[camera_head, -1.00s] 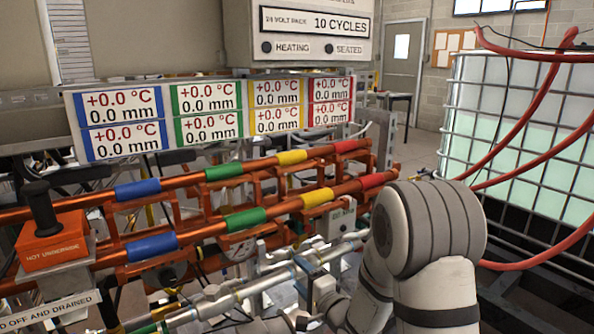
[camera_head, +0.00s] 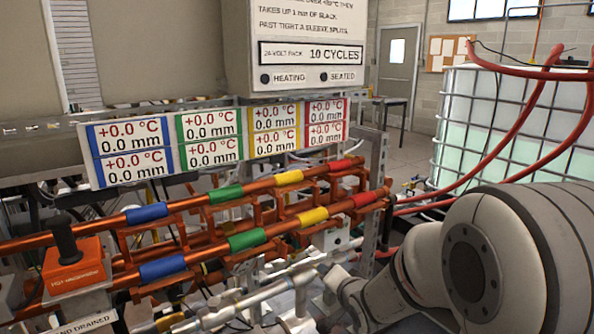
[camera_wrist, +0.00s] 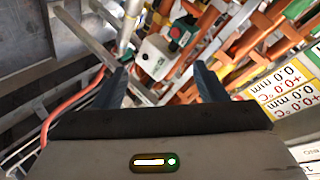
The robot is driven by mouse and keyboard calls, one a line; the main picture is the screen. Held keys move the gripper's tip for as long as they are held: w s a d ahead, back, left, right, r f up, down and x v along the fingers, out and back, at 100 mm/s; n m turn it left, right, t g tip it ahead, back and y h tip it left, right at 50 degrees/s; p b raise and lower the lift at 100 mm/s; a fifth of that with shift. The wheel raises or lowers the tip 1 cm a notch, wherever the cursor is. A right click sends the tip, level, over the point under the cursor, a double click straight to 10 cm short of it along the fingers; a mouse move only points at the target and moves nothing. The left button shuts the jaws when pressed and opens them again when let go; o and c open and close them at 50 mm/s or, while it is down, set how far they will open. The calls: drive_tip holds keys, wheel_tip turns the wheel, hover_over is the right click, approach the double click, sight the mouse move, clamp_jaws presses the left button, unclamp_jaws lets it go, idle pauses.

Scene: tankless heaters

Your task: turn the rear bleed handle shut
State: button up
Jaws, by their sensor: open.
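I cannot pick out the rear bleed handle for certain in either view. My gripper (camera_wrist: 161,70) is open in the wrist view, with its two dark fingers apart and nothing held between them. A white box also shows behind the pipes in the head view (camera_head: 336,238). In the head view my arm fills the lower right, and I cannot see my gripper clearly there.
Orange pipes with coloured bands (camera_head: 245,241) cross the left and middle, with silver pipes (camera_head: 262,292) in front. An orange block with a black knob (camera_head: 76,274) stands at left. Readout panels (camera_head: 215,138) hang behind. A caged tank (camera_head: 475,115) with red hoses (camera_head: 545,95) stands right.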

drive_tip(key=s+d+r+n+g+h+p, duration=0.1)
drive_tip(key=s+d+r+n+g+p, duration=0.1)
drive_tip(key=s, duration=0.6)
drive_tip(key=s+d+r+n+g+h+p, duration=0.1)
drive_tip(key=s+d+r+n+g+p, duration=0.1)
drive_tip(key=s+r+p, duration=0.4)
drive_tip(key=s+d+r+n+g+p, duration=0.2)
drive_tip(key=s+r+g, duration=0.3)
drive_tip(key=s+r, duration=0.3)
drive_tip(key=s+n+p, duration=0.1)
drive_tip(key=s, duration=0.3)
drive_tip(key=shift+s+r+h+p, duration=0.15)
drive_tip(key=shift+r+h+p, duration=0.2)
drive_tip(key=shift+h+p, duration=0.05)
drive_tip(key=shift+d, duration=0.1)
